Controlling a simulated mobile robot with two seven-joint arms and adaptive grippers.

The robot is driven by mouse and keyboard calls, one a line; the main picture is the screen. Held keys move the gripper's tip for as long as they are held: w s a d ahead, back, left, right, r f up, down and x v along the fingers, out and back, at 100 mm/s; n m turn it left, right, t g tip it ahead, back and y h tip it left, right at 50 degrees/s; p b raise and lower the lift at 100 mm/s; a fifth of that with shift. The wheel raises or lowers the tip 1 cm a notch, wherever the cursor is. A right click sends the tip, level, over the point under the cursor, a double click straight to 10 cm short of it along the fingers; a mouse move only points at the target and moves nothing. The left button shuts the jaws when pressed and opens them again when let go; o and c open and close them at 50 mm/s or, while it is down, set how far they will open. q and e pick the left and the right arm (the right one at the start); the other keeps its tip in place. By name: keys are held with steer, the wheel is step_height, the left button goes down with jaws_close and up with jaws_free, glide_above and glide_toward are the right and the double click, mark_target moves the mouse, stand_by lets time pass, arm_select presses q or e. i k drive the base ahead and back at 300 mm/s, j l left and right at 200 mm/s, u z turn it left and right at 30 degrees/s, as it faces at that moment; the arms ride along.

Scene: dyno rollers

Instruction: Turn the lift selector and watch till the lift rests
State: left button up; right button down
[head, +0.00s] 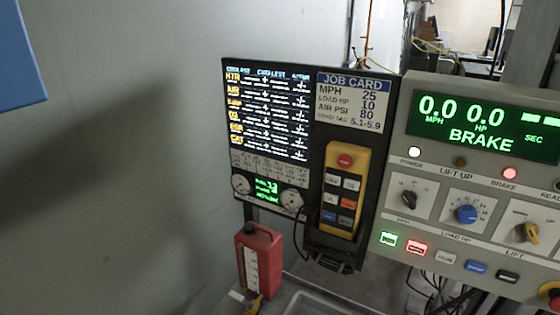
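The control console (395,165) stands at the right. Its yellow selector knob (525,233) sits above a label that appears to read LIFT; its exact setting is hard to tell. The green display (487,120) reads 0.0 MPH, 0.0 HP and BRAKE, with dashes over SEC. The lamp over LIFT UP (459,161) is dark. The lamp over BRAKE (509,173) glows red, and the lamp over POWER (414,152) is white. The lift itself cannot be made out. Neither gripper is in view.
A black knob (409,199) and a blue knob (466,214) sit left of the yellow one, with push buttons below. A yellow pendant (342,190) hangs by the job card (354,98). A red container (258,262) stands lower down. A blue block (18,60) shows upper left.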

mark_target(531, 230)
steer(key=i+l+z, duration=0.1)
steer(key=z, duration=1.55)
